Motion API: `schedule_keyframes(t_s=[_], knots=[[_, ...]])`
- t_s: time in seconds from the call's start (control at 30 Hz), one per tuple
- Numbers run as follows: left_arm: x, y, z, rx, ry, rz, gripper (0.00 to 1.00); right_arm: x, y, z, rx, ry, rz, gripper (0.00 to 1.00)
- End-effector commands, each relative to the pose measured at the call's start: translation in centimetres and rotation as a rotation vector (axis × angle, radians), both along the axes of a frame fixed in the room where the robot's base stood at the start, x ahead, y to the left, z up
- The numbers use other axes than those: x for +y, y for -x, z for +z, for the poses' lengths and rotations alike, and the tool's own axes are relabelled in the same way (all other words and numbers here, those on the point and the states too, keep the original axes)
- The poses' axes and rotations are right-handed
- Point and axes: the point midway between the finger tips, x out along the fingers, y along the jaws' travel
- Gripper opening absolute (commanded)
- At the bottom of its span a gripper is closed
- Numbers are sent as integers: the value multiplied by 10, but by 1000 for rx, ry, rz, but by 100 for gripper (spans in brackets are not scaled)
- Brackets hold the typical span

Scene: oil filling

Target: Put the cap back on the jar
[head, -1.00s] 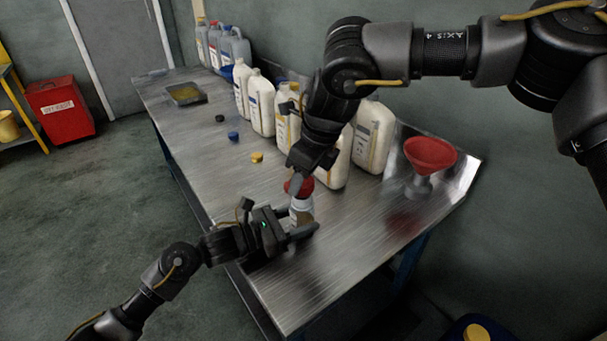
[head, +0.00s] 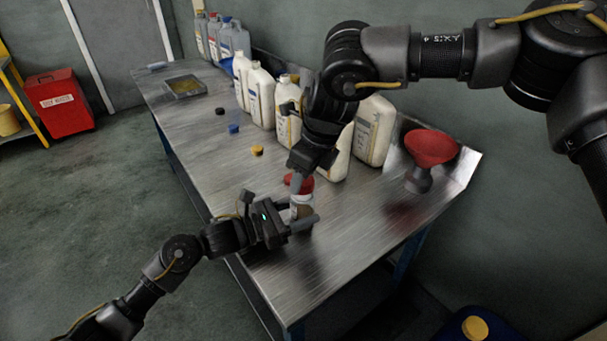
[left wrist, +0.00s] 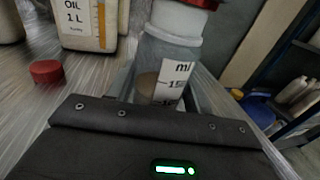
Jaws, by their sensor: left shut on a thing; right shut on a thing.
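A clear jar with a white "ml" scale (left wrist: 175,70) and brownish contents stands over the metal table; it also shows in the head view (head: 302,211). My left gripper (head: 303,221) is shut around its lower body. A red cap (head: 305,186) is at the jar's mouth, and its edge shows at the top of the left wrist view (left wrist: 190,3). My right gripper (head: 297,180) is shut on this cap from above. The cap looks in line with the jar; I cannot tell whether it is fully seated.
White oil bottles (head: 373,130) line the table's back. A red funnel (head: 430,148) stands at right. A separate red cap (left wrist: 47,72) lies on the table. Yellow (head: 257,151), blue (head: 233,129) and black caps (head: 220,111) lie farther left. The front table (head: 330,262) is clear.

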Motion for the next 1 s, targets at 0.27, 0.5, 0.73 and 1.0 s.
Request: schedule_keyframes(t_s=[0.27,0.5,0.73,1.0], knots=[[0,0,0,0,-1,0,10,0,0,-2,0,0,0,22],[0,0,0,0,-1,0,10,0,0,-7,0,0,-1,22],[0,0,0,0,-1,0,10,0,0,-11,1,-1,-1,22],[0,0,0,0,-1,0,0,2,2,-12,3,2,-233,22]])
